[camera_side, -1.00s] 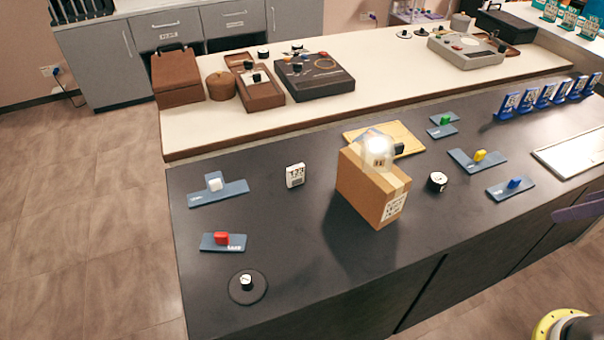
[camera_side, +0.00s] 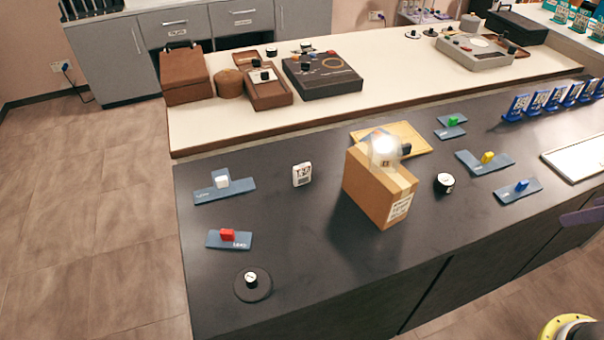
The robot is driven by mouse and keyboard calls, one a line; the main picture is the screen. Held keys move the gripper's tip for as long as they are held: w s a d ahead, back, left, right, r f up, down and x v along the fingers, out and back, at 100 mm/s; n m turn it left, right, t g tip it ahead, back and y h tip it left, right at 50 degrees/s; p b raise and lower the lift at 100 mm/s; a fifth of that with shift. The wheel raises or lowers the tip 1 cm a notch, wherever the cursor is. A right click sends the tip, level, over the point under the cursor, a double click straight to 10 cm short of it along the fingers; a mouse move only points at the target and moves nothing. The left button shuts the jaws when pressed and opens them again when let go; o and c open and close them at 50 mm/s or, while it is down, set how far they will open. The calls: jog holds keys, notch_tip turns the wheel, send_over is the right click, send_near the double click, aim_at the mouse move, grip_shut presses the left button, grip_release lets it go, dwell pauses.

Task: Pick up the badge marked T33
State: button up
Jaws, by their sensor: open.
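A small white badge-like block (camera_side: 302,174) stands upright on the dark counter, left of the cardboard box. Dark characters on its face look like T3 and another digit, too small to read for sure. Several blue stands (camera_side: 538,101) at the counter's far right hold cards whose marks I cannot read. My gripper is not in view.
A cardboard box (camera_side: 378,190) with a bright, glassy dome (camera_side: 384,150) stands mid-counter, before a wooden board (camera_side: 415,137). Blue plates with coloured knobs, such as the red one (camera_side: 227,235), lie around. A round black base (camera_side: 253,287) sits front left. Counter around the white block is clear.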

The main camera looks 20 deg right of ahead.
jog(key=c, duration=0.5)
jog(key=shift+c, duration=0.2)
